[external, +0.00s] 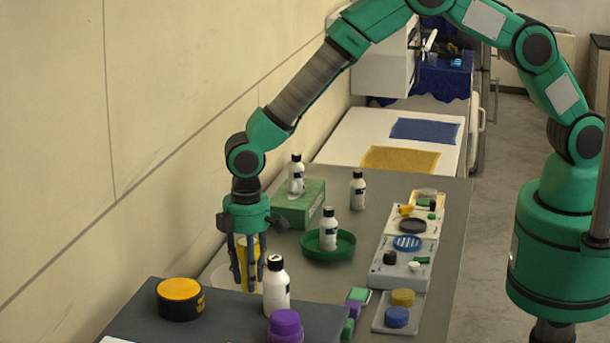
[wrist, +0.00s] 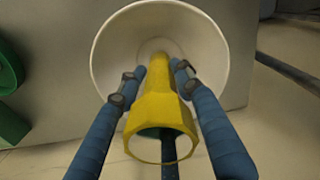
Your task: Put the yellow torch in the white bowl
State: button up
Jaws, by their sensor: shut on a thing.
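The yellow torch (wrist: 160,108) is held between the two fingers of my gripper (wrist: 158,80), which is shut on it. In the wrist view the torch points away from the camera, its far end over the inside of the white bowl (wrist: 112,50). I cannot tell whether that end touches the bowl's bottom. In the external view my gripper (external: 249,275) points down with the torch (external: 247,258) upright between its fingers. The white bowl (external: 219,279) is mostly hidden there behind the fingers and the dark raised surface.
A white bottle (external: 277,288) stands close to the right of my gripper. A yellow-topped black tub (external: 180,298) and a purple-capped container (external: 285,326) stand in front. A green tray (external: 343,249) with a bottle and a green box (external: 300,205) are behind. The wall is close on the left.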

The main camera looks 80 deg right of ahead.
jog(key=o, duration=1.3)
notch_tip(320, 180, up, 12)
jog(key=shift+r, duration=0.1)
dwell(0.3)
